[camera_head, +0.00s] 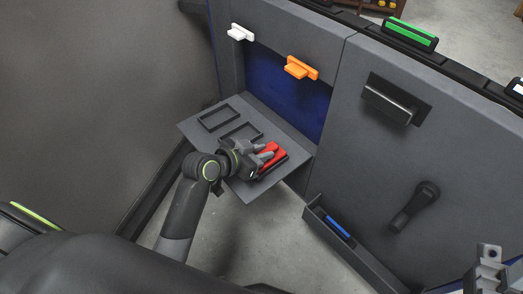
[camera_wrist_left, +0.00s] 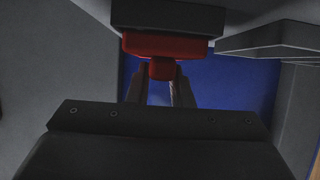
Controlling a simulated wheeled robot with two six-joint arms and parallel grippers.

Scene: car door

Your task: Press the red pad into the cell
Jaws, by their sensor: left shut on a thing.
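The red pad (camera_head: 271,152) is at the right end of the grey shelf, at the third black-framed cell (camera_head: 272,170). My left gripper (camera_head: 266,153) is shut on the pad's raised grip. In the left wrist view the fingers (camera_wrist_left: 160,88) pinch the red grip, and the wide red pad (camera_wrist_left: 165,46) lies against the black cell frame (camera_wrist_left: 168,17). I cannot tell whether the pad is fully seated. A grey part at the lower right of the head view may belong to my right gripper (camera_head: 489,262); its jaws are unclear.
Two empty black frames (camera_head: 219,117) lie on the shelf to the left. White (camera_head: 240,33) and orange (camera_head: 300,68) pieces sit on the door panel above. A door handle (camera_head: 392,101) and a bin with a blue piece (camera_head: 338,228) are to the right.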

